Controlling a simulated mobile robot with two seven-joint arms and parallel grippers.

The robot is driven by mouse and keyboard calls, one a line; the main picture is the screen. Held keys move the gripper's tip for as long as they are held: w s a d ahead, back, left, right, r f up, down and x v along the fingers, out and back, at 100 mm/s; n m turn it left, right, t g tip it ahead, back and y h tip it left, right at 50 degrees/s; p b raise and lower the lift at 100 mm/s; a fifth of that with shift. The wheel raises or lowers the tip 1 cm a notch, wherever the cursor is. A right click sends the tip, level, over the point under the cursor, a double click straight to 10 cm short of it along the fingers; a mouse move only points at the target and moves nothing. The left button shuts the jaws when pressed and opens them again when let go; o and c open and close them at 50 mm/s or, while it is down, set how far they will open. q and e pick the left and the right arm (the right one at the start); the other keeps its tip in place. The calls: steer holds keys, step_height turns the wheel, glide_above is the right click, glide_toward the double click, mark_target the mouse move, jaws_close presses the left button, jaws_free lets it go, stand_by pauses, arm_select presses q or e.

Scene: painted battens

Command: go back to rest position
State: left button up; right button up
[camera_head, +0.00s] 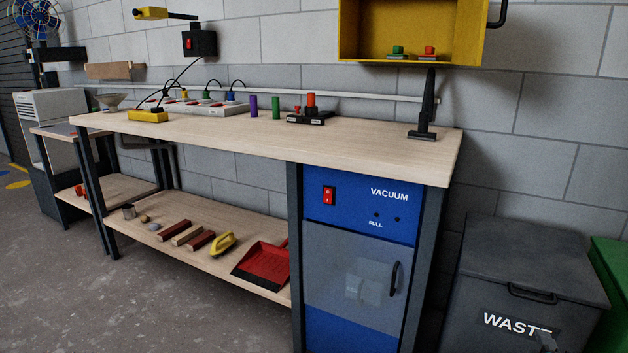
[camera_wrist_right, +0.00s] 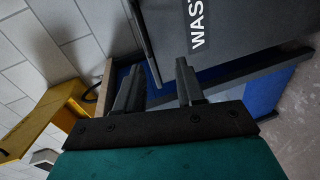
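My right gripper (camera_wrist_right: 160,68) shows in the right wrist view. Its two dark fingers stand apart with nothing between them. Beyond the fingers are the grey waste bin and the bench's blue cabinet, and the gripper touches neither that I can see. In the head view, a small grey shape at the bottom right overlaps the bin's lettering; I cannot tell if it is my gripper. My left gripper is in neither view. Red and bare-wood battens (camera_head: 187,233) lie side by side on the bench's lower shelf.
The workbench top (camera_head: 350,143) carries a power strip, purple and green cylinders and a black stand. The waste bin (camera_head: 530,265) stands right of the blue vacuum cabinet (camera_head: 360,215). A yellow wall cabinet (camera_head: 365,30) hangs above. A red dustpan (camera_head: 262,265) lies on the shelf. Floor at left front is clear.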

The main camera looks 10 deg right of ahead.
steer(key=s+a+f+m+y, duration=0.1)
steer(key=s+a+m+y, duration=0.2)
steer(key=a, duration=0.9)
steer(key=s+a+f+m+g+y, duration=0.1)
steer(key=s+a+f+y, duration=0.3)
steer(key=a, duration=0.8)
steer(key=s+a+r+m+y, duration=0.15)
steer(key=a+y, duration=0.35)
steer(key=a, duration=0.7)
arm_select(q)
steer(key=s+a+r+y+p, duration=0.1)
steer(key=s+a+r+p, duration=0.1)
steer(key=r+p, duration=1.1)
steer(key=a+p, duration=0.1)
steer(key=p, duration=0.5)
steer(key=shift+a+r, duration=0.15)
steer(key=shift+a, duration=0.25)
arm_select(e)
steer(key=s+d+r+m, duration=0.1)
steer(key=s+r+m, duration=0.1)
steer(key=r, duration=1.1)
steer(key=shift+s+d+r+g+h, duration=0.3)
steer(key=shift+s+g+h, duration=0.1)
steer(key=shift+s, duration=0.25)
